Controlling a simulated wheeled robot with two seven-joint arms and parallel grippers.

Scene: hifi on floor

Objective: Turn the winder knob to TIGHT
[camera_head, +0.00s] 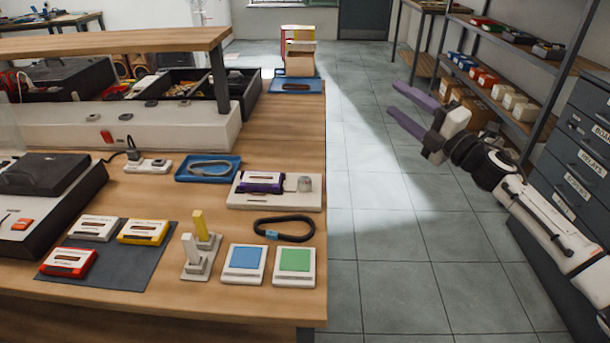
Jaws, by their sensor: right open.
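The winder (240,201) is a white base near the table's right edge. A purple cassette (261,182) sits on it. A short grey cylinder at its right end looks like the winder knob (304,184). No TIGHT mark is readable at this size, so I cannot tell the knob's setting. My right gripper (394,99) has two purple fingers spread apart with nothing between them. It hangs over the floor, to the right of the table and apart from the winder. My left gripper is out of view.
A blue tray (208,168), a black cable loop (285,229), blue (243,263) and green (294,265) pads, upright switches (200,248) and cassettes on a dark mat (138,268) surround the winder. Shelves (520,60) and drawers (580,150) stand right. The aisle floor is clear.

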